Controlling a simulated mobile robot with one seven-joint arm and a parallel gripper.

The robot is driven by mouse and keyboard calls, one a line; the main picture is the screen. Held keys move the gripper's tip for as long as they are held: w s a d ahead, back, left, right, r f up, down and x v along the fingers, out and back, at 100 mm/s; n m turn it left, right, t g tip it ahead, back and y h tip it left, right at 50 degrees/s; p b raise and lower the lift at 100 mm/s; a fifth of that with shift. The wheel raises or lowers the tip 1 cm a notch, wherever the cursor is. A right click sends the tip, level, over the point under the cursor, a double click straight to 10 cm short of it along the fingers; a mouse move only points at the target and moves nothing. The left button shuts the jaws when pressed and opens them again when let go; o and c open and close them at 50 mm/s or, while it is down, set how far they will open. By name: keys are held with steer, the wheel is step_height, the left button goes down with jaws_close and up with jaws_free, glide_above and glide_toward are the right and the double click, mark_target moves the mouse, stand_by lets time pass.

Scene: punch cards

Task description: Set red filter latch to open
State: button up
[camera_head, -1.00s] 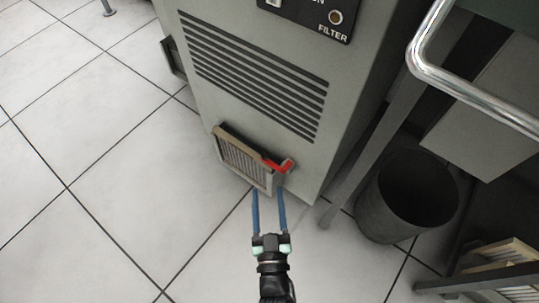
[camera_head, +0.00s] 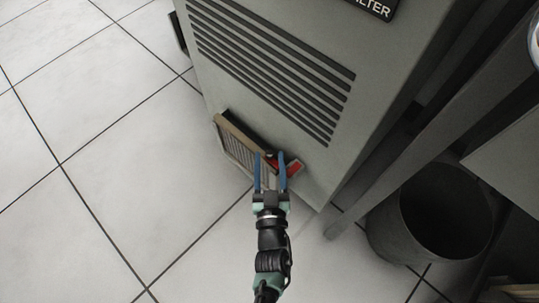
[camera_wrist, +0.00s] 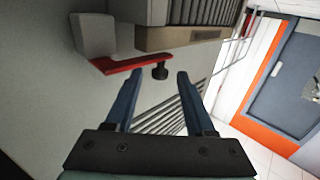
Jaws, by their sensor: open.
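The red filter latch (camera_head: 292,169) is on the lower front of the grey cabinet, at the right end of the filter (camera_head: 238,147). In the wrist view the red latch (camera_wrist: 118,64) runs from a grey block (camera_wrist: 93,34) along the beige filter frame (camera_wrist: 175,39). A small black knob (camera_wrist: 160,72) shows near its end. My gripper (camera_head: 270,156) is open, with its blue fingers at the latch; they hide part of it. In the wrist view the knob appears between the fingertips (camera_wrist: 160,78); I cannot tell whether they touch anything.
The cabinet (camera_head: 345,70) has a slotted vent (camera_head: 270,72) above the filter. A dark bin (camera_head: 385,230) and a table leg (camera_head: 400,170) stand to the right. The tiled floor (camera_head: 110,150) to the left is clear.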

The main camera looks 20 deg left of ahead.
steer(key=shift+b+x, duration=0.3)
steer(key=shift+x, duration=0.95)
jaws_close()
stand_by(0.5)
